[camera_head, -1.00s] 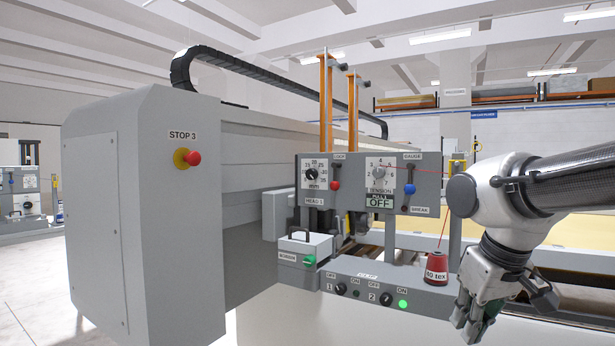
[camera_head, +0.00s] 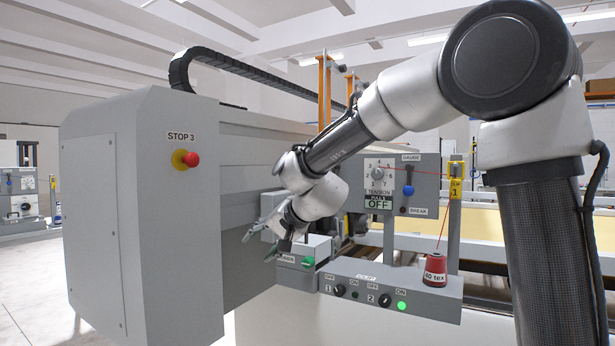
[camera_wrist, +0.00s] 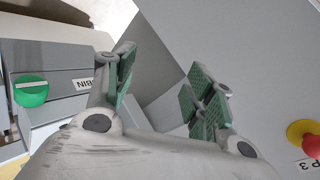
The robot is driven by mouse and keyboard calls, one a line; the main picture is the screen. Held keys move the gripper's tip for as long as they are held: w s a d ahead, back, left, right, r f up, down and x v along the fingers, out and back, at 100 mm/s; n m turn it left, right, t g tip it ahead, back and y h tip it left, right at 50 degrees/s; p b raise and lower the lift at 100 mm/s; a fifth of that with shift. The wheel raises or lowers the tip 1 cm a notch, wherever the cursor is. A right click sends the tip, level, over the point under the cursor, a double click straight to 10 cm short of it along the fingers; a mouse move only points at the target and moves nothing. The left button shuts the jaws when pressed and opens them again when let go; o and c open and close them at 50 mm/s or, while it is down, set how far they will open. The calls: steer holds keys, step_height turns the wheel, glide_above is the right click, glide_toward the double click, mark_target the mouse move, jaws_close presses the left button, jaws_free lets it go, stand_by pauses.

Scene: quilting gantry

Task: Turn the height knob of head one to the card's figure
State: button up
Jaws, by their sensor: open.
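The height knob of head one is not visible now; my arm covers the left dial panel in the head view. My gripper (camera_head: 264,236) is open and empty, left of the covered panel and above the small grey box. In the wrist view its green-padded fingers (camera_wrist: 162,88) stand apart with only grey machine surfaces beyond them.
A box with a green knob (camera_head: 308,262) sits just below my gripper; the knob also shows in the wrist view (camera_wrist: 31,91). The tension panel (camera_head: 418,185) shows OFF. A red stop button (camera_head: 191,159) is left.

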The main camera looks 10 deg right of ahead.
steer(key=w+a+r+m+t+h, duration=0.25)
steer(key=w+r+m+t, duration=0.2)
steer(key=w+m, duration=0.35)
steer(key=w+a+r+m+t+h, duration=0.2)
steer(key=w+r+m+t+h, duration=0.15)
steer(key=w+r+m, duration=0.4)
steer(key=s+d+r+m+g+h, duration=0.2)
steer(key=d+m+h, duration=0.45)
steer(key=m, duration=0.35)
steer(key=s+d+r+m+g+h, duration=0.2)
steer(key=d+m+h, duration=0.5)
steer(key=m, duration=0.4)
steer(key=x, duration=0.8)
steer(key=shift+w+y, duration=0.15)
steer(key=shift+y, duration=0.3)
steer(key=shift+d+f, duration=0.1)
steer(key=shift+d, duration=0.05)
steer(key=shift+c, duration=0.4)
steer(key=c, duration=0.9)
